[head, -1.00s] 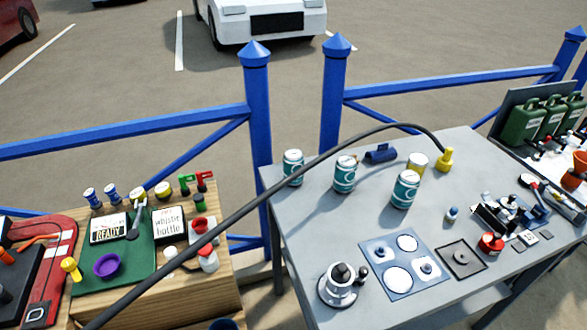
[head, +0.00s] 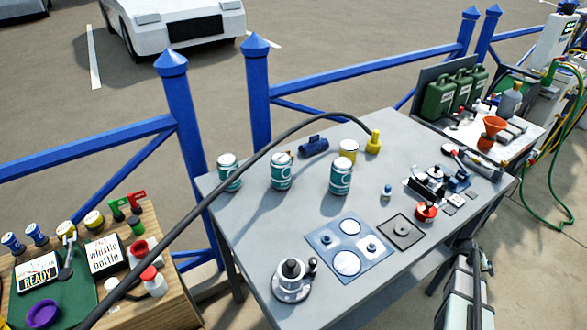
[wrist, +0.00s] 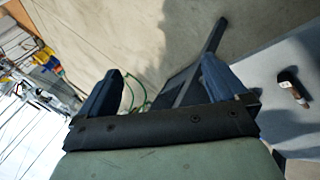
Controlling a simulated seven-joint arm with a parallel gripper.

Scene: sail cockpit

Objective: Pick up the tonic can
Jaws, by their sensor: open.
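Three teal-and-white cans stand upright on the grey table in the head view: a left can (head: 229,172), a middle can (head: 281,171) and a right can (head: 341,176). Their labels are too small to read, so I cannot tell which is the tonic can. My gripper (wrist: 162,72) is open and empty in the wrist view, with its two dark fingers spread. It points at the ground beside the table edge, well away from the cans. No can shows in the wrist view. In the head view, part of my arm shows at the lower right, beside the table.
A dark hose (head: 215,188) arches across in front of the table's left side, close to the left can.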

